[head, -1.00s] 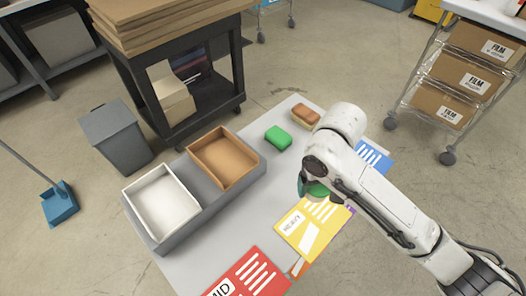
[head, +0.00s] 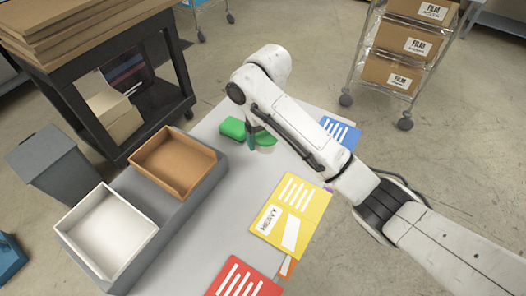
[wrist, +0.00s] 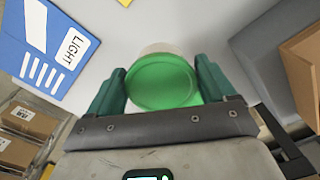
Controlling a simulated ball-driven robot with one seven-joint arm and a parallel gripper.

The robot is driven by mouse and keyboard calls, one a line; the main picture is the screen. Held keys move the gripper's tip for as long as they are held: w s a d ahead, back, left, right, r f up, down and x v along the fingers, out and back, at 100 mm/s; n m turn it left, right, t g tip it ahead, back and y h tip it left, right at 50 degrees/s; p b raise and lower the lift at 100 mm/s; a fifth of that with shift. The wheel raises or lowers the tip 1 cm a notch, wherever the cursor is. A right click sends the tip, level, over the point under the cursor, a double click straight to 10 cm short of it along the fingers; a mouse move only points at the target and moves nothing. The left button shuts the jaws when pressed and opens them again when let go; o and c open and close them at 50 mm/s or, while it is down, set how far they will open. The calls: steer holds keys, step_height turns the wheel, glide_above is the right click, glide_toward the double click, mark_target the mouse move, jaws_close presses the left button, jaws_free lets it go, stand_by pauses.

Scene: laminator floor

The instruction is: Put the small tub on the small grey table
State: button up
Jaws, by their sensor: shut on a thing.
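The small tub is a pale round pot with a green lid. In the wrist view the tub (wrist: 163,82) sits between the two dark green fingers of my gripper (wrist: 163,92), which is shut on it. My gripper (head: 256,140) is largely hidden there by the arm. The tub is over the far part of a light grey table (head: 203,225); I cannot tell whether it touches the top.
A grey holder with a white tray (head: 108,232) and a brown tray (head: 174,163) fills the table's left side. A black cart (head: 125,90) stands behind.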

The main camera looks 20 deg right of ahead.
mark_target(264, 136)
steer(key=w+f, duration=0.2)
steer(key=shift+w+f, duration=0.2)
steer(key=shift+f, duration=0.15)
steer(key=shift+w+f, duration=0.1)
steer(key=shift+f, duration=1.6)
steer(key=shift+f, duration=0.15)
steer(key=o, duration=0.9)
step_height(264, 136, up, 12)
steer(key=shift+r+p, duration=0.2)
steer(key=shift+p, duration=1.05)
